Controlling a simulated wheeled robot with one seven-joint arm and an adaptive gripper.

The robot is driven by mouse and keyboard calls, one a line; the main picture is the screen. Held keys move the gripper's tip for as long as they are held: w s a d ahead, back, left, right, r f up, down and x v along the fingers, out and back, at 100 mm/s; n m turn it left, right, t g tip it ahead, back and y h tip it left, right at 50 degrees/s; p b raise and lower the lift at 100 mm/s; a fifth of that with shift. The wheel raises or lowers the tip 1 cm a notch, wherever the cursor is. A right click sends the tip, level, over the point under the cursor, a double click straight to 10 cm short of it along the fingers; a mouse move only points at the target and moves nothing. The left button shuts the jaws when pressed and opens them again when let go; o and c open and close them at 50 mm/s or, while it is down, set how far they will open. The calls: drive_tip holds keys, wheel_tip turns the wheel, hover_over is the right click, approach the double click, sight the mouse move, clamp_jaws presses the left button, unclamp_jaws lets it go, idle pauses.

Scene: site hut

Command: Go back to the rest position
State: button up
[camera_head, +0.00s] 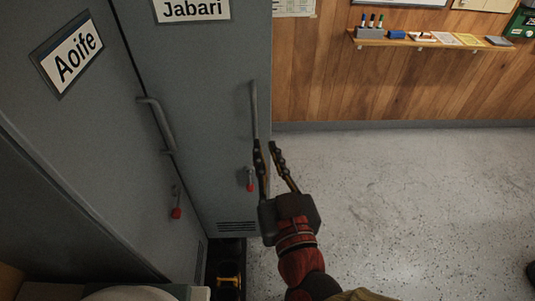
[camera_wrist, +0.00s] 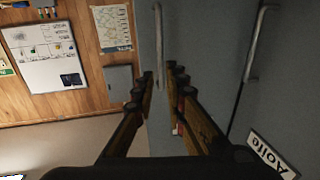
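My gripper (camera_head: 265,148) is open, with its two fingers apart and nothing between them. In the head view it is in front of the right edge of the locker marked Jabari (camera_head: 190,70), just below that locker's upright handle (camera_head: 254,110). In the wrist view my gripper (camera_wrist: 162,78) points towards the same handle (camera_wrist: 158,45), which shows beyond the fingertips. I cannot tell whether a finger touches the handle. The locker marked Aoife (camera_head: 85,120) is at the left; its door looks shut.
A wall shelf (camera_head: 430,43) with pens and small items is at the upper right. A whiteboard (camera_wrist: 45,55) hangs on the wood wall.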

drive_tip(key=shift+s, duration=0.15)
idle(0.5)
drive_tip(key=s+a+f+n+g+y, duration=0.5)
drive_tip(key=s+a+f+g+y, duration=0.25)
drive_tip(key=s+a+g, duration=0.45)
drive_tip(key=w+d+m+h, duration=0.1)
drive_tip(key=d+m+h, duration=0.1)
drive_tip(key=d, duration=0.7)
drive_tip(key=w+d+m+h+p, duration=0.1)
drive_tip(key=w+d+m+h, duration=0.1)
drive_tip(key=d+h, duration=0.3)
drive_tip(key=w+d+m+h+p, duration=0.1)
drive_tip(key=d+m+h, duration=0.1)
drive_tip(key=d, duration=1.1)
drive_tip(key=shift+w+d+m+h, duration=0.35)
drive_tip(key=shift+d+m+h, duration=0.05)
drive_tip(key=shift+h, duration=0.25)
